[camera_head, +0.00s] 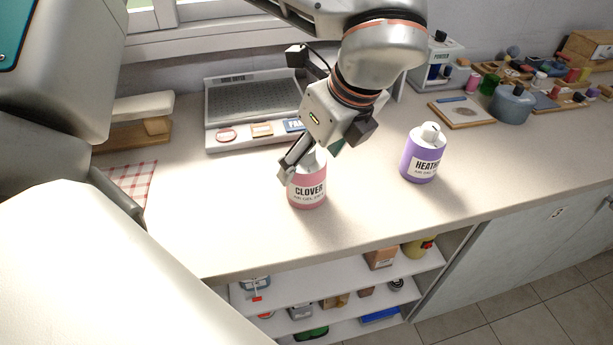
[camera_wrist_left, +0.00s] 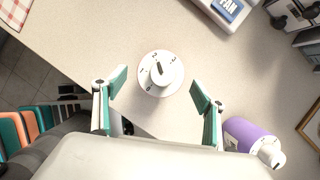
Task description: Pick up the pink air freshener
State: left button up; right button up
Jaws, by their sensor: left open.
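The pink air freshener (camera_head: 308,191), labelled CLOVER, stands upright on the counter in the head view, with my left gripper (camera_head: 307,160) over its top. In the left wrist view its round white top (camera_wrist_left: 160,74) with a raised knob shows from above, just ahead of and between the open fingers of my left gripper (camera_wrist_left: 160,97). The fingers stand apart on either side, and I cannot tell whether either one touches it. A purple air freshener (camera_head: 422,158), labelled HEATHER, stands to the right; it also shows in the left wrist view (camera_wrist_left: 248,137). My right gripper does not show.
A grey panel device (camera_head: 255,100) with label tiles sits behind the pink can. A red checked cloth (camera_head: 131,181) lies at left. A wooden board (camera_head: 461,111), a blue pot (camera_head: 512,103) and small items stand at right. Open shelves (camera_head: 345,280) lie below the counter's front edge.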

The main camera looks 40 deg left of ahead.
pick_arm(q)
jog(key=x, duration=0.4)
jog(key=shift+a+f, duration=0.1)
jog(key=c, duration=1.4)
